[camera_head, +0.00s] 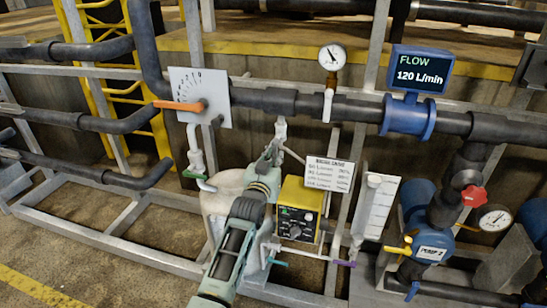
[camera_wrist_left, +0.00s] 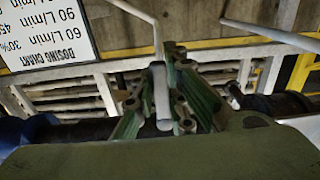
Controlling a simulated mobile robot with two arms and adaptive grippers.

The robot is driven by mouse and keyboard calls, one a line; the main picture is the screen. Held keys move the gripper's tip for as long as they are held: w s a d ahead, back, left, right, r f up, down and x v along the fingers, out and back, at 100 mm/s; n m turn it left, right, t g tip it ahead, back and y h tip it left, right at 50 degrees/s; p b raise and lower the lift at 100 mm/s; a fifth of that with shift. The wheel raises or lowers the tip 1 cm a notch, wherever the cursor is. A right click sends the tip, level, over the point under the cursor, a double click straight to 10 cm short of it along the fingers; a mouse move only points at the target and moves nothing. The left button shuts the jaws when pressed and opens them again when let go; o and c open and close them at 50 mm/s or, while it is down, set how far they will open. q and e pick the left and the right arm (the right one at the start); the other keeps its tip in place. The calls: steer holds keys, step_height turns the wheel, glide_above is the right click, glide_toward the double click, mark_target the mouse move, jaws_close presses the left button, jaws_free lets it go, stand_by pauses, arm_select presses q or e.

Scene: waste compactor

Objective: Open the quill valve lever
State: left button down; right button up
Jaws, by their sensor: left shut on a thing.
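My left gripper (camera_head: 279,135) reaches up from the bottom middle in the head view. It is shut on a grey, rounded lever, which I take to be the quill valve lever. In the left wrist view the lever (camera_wrist_left: 161,92) stands upright between the green fingers of my left gripper (camera_wrist_left: 178,95). In the head view the gripper covers most of the lever and its valve, so its exact angle is hard to tell. My right gripper is not in view.
A yellow pump box (camera_head: 298,208), a dosing chart (camera_head: 329,173) and a clear column (camera_head: 376,206) stand right of my arm. A dial plate (camera_head: 201,98) with an orange lever (camera_head: 178,105) is at the left. The main pipe (camera_head: 345,105) runs behind; a flow display (camera_head: 421,73) is above.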

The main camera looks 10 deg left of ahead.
arm_select(q)
steer(key=shift+f, duration=0.1)
stand_by(0.3)
steer(key=c, duration=1.7)
jaws_free()
steer(key=shift+c, duration=0.2)
steer(key=shift+s, duration=0.1)
steer(key=s, duration=1.2)
steer(key=shift+a, duration=0.15)
